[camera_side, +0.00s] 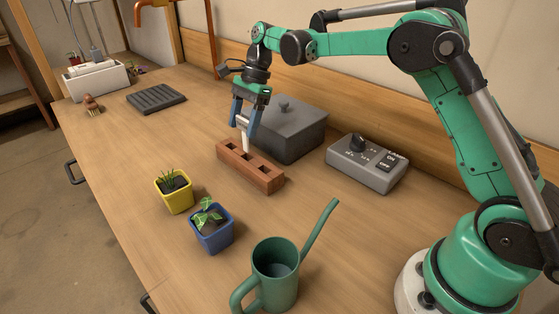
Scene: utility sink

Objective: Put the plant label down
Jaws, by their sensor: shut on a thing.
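The plant label (245,143) is white and narrow and stands upright in my gripper (245,126). My gripper points down, with its blue fingers shut on the label's upper part. The label's lower end is at the top of a reddish-brown block with slots (262,181). I cannot tell whether the label's tip is inside a slot or just above or behind the block.
A grey lidded box (290,132) stands close behind my gripper. A grey control box (368,165) is to the right. A yellow pot (176,196), a blue pot (212,238) and a green watering can (275,275) stand in front. The bench's left middle is clear.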

